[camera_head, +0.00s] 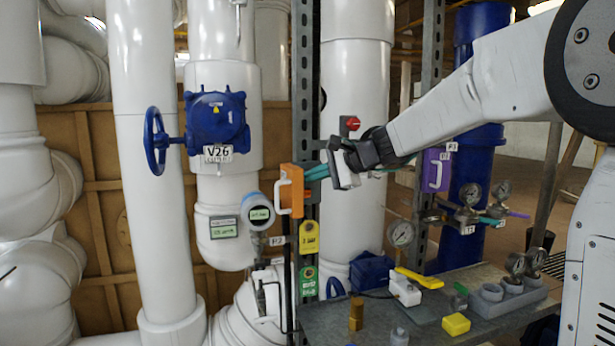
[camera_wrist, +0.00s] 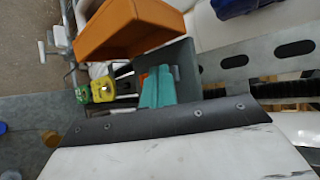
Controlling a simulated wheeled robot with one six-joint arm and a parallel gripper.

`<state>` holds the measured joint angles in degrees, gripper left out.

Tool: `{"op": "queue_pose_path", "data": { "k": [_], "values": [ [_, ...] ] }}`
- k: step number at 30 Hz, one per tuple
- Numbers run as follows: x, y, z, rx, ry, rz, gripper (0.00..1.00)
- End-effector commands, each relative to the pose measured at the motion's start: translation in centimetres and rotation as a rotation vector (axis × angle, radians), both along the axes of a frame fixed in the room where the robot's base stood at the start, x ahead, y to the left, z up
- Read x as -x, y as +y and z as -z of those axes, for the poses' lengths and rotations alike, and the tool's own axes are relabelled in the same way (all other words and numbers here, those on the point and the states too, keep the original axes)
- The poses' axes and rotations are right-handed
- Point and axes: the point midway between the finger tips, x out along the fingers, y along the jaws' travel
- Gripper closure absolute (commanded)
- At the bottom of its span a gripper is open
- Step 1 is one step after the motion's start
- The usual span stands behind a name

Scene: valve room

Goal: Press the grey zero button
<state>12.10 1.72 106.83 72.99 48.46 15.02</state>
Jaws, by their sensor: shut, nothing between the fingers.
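I cannot pick out the grey zero button for certain in either view. My gripper (camera_head: 312,173) has teal fingers, shut and empty, pointing left close beside the orange box (camera_head: 291,190) with a white handle on the steel upright. In the wrist view, the shut teal fingertips (camera_wrist: 157,88) lie in front of a grey surface, just below the orange box (camera_wrist: 128,28). I cannot tell whether the fingertips touch anything. A round blue-rimmed transmitter with a lit display (camera_head: 259,215) is left of and below the orange box.
A purple box (camera_head: 436,170) is at right.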

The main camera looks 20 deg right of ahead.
Motion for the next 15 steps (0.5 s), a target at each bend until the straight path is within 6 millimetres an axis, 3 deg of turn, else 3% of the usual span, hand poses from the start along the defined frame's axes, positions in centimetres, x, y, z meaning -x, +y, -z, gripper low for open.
{"op": "queue_pose_path", "data": {
  "k": [6,15],
  "values": [
    [1.16,-0.03,-0.02,-0.001,-0.001,0.000,1.00],
    [1.26,-0.02,0.01,0.000,0.000,0.000,1.00]
  ]
}}
